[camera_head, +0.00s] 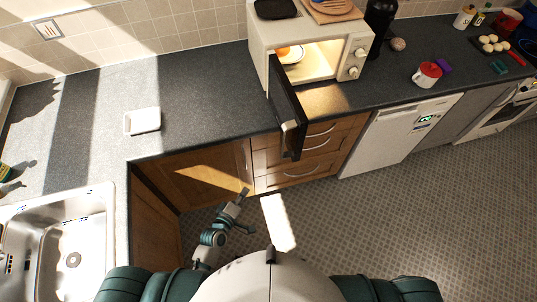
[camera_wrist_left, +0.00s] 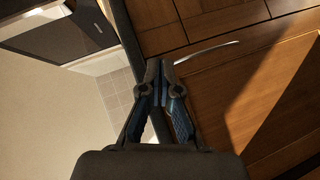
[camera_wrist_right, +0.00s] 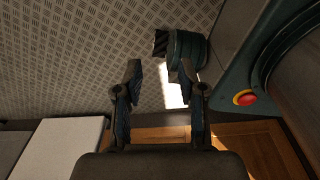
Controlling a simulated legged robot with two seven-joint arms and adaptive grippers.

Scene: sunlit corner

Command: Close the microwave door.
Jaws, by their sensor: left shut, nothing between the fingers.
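The cream microwave (camera_head: 312,50) stands on the dark worktop against the wall. Its door (camera_head: 287,108) is open and swung out over the worktop's front edge, with a light handle on it. The lit cavity shows a bowl with orange food (camera_head: 291,54). My left gripper (camera_head: 243,192) is below and to the left of the door, in front of the wooden cabinets and apart from the door. It is shut and empty, as the left wrist view (camera_wrist_left: 160,68) also shows. My right gripper (camera_wrist_right: 161,72) is open and empty over the floor; it does not show in the head view.
Wooden drawers (camera_head: 300,157) with handles lie under the microwave. A white dishwasher (camera_head: 393,135) stands to the right. A red and white mug (camera_head: 427,73) is on the worktop. A white dish (camera_head: 142,121) and a sink (camera_head: 70,245) are to the left. The tiled floor is clear.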

